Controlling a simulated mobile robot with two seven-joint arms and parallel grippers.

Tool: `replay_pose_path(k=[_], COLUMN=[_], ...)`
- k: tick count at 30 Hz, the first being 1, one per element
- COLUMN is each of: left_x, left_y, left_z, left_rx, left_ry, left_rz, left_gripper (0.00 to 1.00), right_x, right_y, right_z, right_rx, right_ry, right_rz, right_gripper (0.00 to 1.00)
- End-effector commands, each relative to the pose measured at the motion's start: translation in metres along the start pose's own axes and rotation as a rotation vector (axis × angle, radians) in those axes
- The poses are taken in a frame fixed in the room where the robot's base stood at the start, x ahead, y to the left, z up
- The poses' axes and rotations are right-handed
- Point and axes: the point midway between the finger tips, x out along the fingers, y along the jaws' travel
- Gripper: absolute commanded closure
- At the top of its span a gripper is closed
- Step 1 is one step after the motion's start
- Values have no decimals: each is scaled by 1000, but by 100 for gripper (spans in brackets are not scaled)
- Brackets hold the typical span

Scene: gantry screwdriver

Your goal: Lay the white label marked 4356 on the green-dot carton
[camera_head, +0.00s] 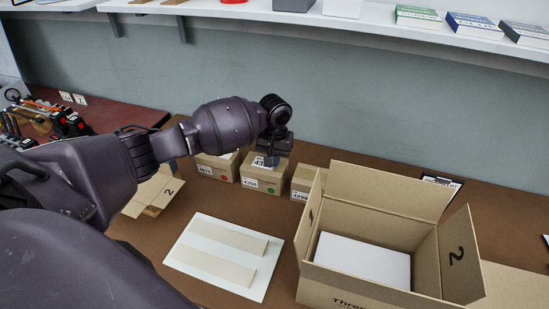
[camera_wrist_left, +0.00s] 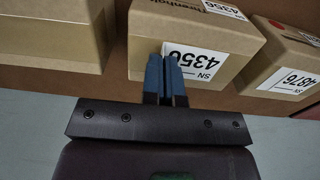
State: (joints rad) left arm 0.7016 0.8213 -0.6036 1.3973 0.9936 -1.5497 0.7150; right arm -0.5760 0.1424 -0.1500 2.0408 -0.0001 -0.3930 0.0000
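The green-dot carton (camera_head: 260,178) is the middle small box in the back row. Its front has a printed 4356 and a green dot. My left gripper (camera_head: 268,160) is above its top, pointing down. In the left wrist view the blue fingertips (camera_wrist_left: 169,72) are nearly together at one end of the white label marked 4356 (camera_wrist_left: 200,66). They look shut on that end and hide part of it. The label is flat at the top of the carton, which also shows there (camera_wrist_left: 148,45); I cannot tell whether it fully touches. My right gripper is not in view.
The red-dot carton (camera_head: 214,168) stands left, with a 4876 label on top in the wrist view (camera_wrist_left: 292,80). A carton marked 4299 (camera_head: 302,184) stands right. A large open box (camera_head: 375,222) and a white board with beige strips (camera_head: 190,262) lie nearer.

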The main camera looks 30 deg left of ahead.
Motion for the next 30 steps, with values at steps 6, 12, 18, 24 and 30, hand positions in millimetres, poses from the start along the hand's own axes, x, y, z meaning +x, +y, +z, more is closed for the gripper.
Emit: replay_pose_path(k=[6,12,18,24,30], left_x=[0,0,0,-4,-39], left_y=[0,0,0,0,0], left_z=[0,0,0,0,-1], left_rx=[0,0,0,0,0], left_ry=[0,0,0,2,6], left_rz=[0,0,0,1,1], left_gripper=[98,69,69,69,69], right_x=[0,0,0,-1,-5], right_y=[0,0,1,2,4], right_z=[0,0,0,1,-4], right_rx=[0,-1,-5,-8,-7], right_ry=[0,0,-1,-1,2], right_rz=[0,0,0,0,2], right_gripper=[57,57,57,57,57])
